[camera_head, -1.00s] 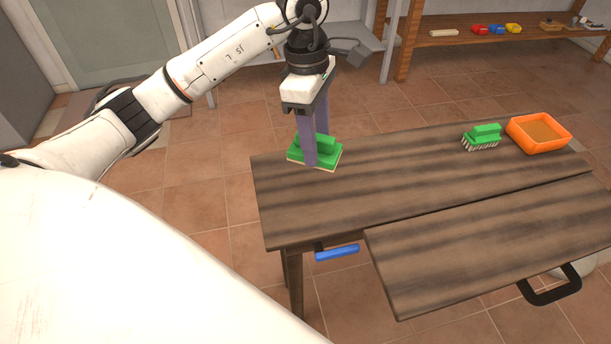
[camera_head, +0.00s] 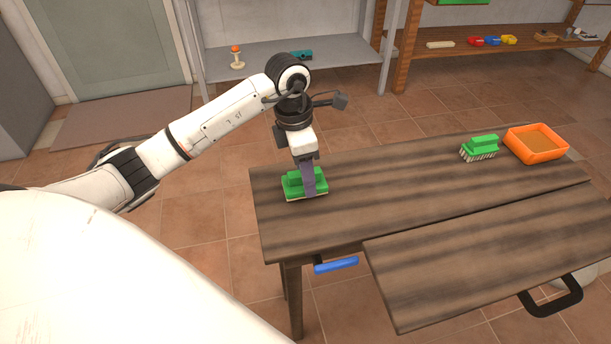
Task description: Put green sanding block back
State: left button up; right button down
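The green sanding block (camera_head: 292,184) is at the left end of the wooden workbench (camera_head: 390,185), with a green top and a thin pale underside. My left gripper (camera_head: 308,190) points down with its grey fingers at the block and appears shut on it; one finger covers part of the block's near side. The block is at or just above the bench top; I cannot tell whether it touches. My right gripper is not in view.
A green brush (camera_head: 481,148) and an orange tray (camera_head: 535,144) stand at the bench's far right. The middle of the bench is clear. A blue handle (camera_head: 336,265) sticks out at its front. Behind are a grey shelf (camera_head: 340,62) and a wooden shelf (camera_head: 470,42) with small items.

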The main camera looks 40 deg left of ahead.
pick_arm(q)
jog(key=shift+f, duration=0.55)
jog(key=shift+f, duration=0.2)
jog(key=o, duration=1)
jog(key=shift+r, duration=0.1)
